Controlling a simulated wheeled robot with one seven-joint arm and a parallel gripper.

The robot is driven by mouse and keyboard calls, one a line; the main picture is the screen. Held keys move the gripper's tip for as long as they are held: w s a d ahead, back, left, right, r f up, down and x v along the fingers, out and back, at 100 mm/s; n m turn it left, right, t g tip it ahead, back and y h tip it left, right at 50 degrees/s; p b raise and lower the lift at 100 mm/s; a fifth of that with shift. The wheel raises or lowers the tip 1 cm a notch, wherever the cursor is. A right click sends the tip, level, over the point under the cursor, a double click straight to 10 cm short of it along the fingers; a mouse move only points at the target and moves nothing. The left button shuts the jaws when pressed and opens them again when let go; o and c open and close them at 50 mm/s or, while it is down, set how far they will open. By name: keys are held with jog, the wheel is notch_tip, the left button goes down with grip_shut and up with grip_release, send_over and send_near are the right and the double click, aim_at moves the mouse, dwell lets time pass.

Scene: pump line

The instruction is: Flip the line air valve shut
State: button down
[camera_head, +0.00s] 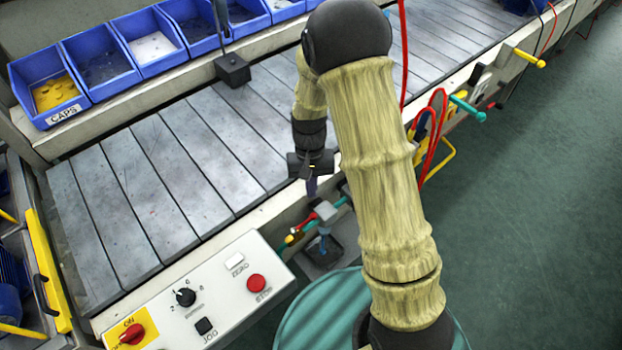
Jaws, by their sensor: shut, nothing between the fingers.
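The line air valve appears to be the small fitting with a light grey block (325,211) on the front side of the conveyor, below its edge. A red part (308,220) sticks out to its lower left, with teal pipe on either side. I cannot tell the lever's exact position at this size. My gripper (312,187) points down just above the grey block, its dark fingers shut and empty. Whether the fingertips touch the valve is unclear. My arm hides what lies to the right of the fitting.
A control panel (215,300) with knobs and buttons stands at lower left. The slatted conveyor (150,195) runs behind, with blue bins (98,62) along its far side. Green floor (550,210) is open at right.

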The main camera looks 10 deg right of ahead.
aim_at(304, 223)
jog(key=x, duration=0.5)
jog(key=shift+f, duration=0.15)
